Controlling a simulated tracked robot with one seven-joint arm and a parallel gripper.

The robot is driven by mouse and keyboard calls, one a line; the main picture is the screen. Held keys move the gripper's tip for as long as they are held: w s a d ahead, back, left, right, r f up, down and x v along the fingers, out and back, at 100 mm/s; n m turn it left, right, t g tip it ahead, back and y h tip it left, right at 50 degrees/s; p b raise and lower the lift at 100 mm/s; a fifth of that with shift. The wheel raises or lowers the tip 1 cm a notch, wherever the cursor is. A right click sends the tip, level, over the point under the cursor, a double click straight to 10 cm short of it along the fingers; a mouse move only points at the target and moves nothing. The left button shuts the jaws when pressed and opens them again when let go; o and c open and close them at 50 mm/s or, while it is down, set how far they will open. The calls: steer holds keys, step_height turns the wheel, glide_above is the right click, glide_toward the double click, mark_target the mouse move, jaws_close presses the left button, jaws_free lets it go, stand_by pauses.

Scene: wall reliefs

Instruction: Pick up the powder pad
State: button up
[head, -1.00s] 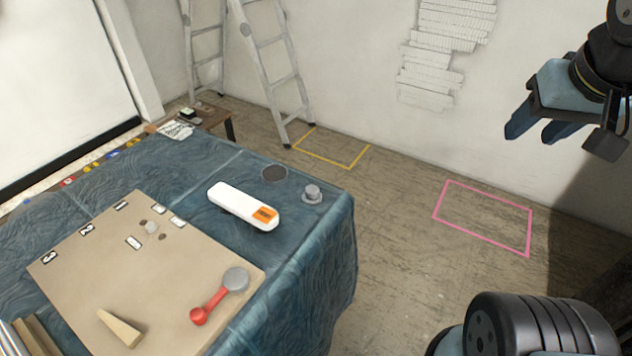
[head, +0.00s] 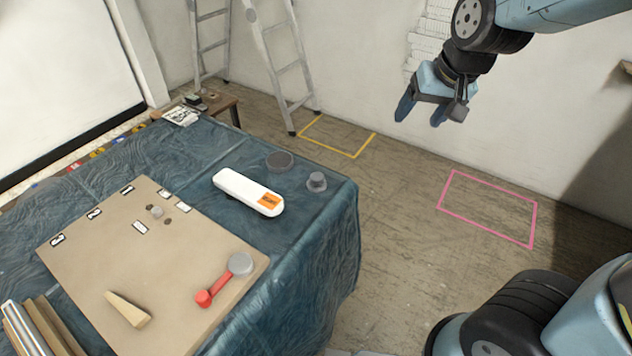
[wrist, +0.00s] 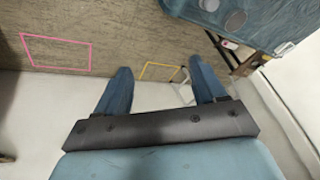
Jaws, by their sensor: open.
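A small grey round piece with a raised knob (head: 316,181), which looks like the powder pad, stands near the right edge of the blue-clothed table (head: 320,235). A flat dark disc (head: 280,161) lies just behind it to the left. I cannot be sure which of the two is the pad. In the wrist view the knobbed piece (wrist: 208,4) is cut by the top edge, beside the dark disc (wrist: 236,19). My gripper (head: 420,113) is open and empty, high beyond the table to the right, fingers pointing down. Its fingers frame bare floor in the wrist view (wrist: 160,66).
A white case with an orange label (head: 248,192) lies left of the knobbed piece. A tan board (head: 185,285) carries a red-handled tool (head: 222,281) and a wooden wedge (head: 127,309). A stepladder (head: 280,65) stands behind. Floor with yellow and pink outlines (head: 488,208) is clear.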

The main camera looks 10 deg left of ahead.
steer(key=w+a+f+n, duration=0.1)
steer(key=a+f, duration=0.5)
steer(key=a, duration=0.2)
steer(key=n, duration=0.2)
glide_toward(317, 176)
steer(key=shift+w+a+f+h, duration=0.1)
steer(key=shift+w+f+h, duration=0.1)
steer(key=shift+f, duration=0.4)
steer(key=shift+w+a+f+h, duration=0.1)
steer(key=shift+w+f, duration=0.1)
steer(key=shift+f, duration=0.45)
steer(key=shift+w+a+f+h, duration=0.1)
steer(key=shift+w+f, duration=0.1)
steer(key=shift+f, duration=0.4)
steer(key=shift+a+x, duration=0.15)
steer(key=shift+x, duration=1.25)
steer(key=shift+a+x, duration=0.15)
steer(key=shift+x, duration=1.3)
steer(key=c, duration=0.9)
